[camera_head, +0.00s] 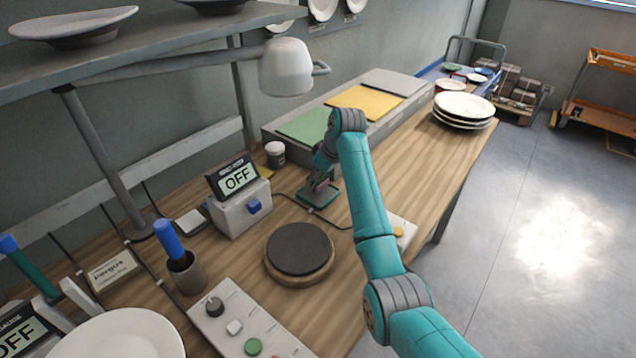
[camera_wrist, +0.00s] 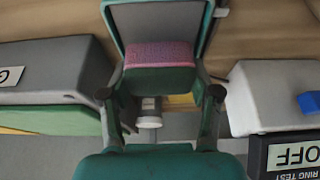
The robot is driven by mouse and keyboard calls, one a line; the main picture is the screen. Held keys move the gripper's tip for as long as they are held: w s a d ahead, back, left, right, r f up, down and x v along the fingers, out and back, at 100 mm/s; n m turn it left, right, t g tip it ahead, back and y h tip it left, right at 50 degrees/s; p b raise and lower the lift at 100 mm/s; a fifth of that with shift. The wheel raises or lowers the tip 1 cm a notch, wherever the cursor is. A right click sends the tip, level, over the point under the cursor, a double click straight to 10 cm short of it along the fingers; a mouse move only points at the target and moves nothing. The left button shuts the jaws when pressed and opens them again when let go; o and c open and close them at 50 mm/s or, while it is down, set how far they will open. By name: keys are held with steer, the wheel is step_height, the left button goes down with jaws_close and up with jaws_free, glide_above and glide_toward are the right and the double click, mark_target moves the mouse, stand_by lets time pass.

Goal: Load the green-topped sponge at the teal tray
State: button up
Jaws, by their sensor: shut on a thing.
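My gripper (camera_head: 322,176) reaches down at the teal tray (camera_head: 330,197), which lies on the wooden table near the middle of the head view. The sponge (camera_wrist: 160,58) is between my fingers in the wrist view, with a pink side and a green face; my gripper is shut on it. The tray's teal rim (camera_wrist: 208,30) and grey floor appear just beyond the sponge in the wrist view. I cannot tell whether the sponge touches the tray floor.
A box with an OFF display (camera_head: 238,195) stands left of the tray, and a dark round pad (camera_head: 299,248) in front. A grey block (camera_head: 272,137) with green and yellow pads lies behind. A small jar (camera_head: 275,153) and a white lamp head (camera_head: 286,68) are near. Plates (camera_head: 464,106) are stacked right.

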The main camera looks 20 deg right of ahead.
steer(key=shift+r, duration=2.25)
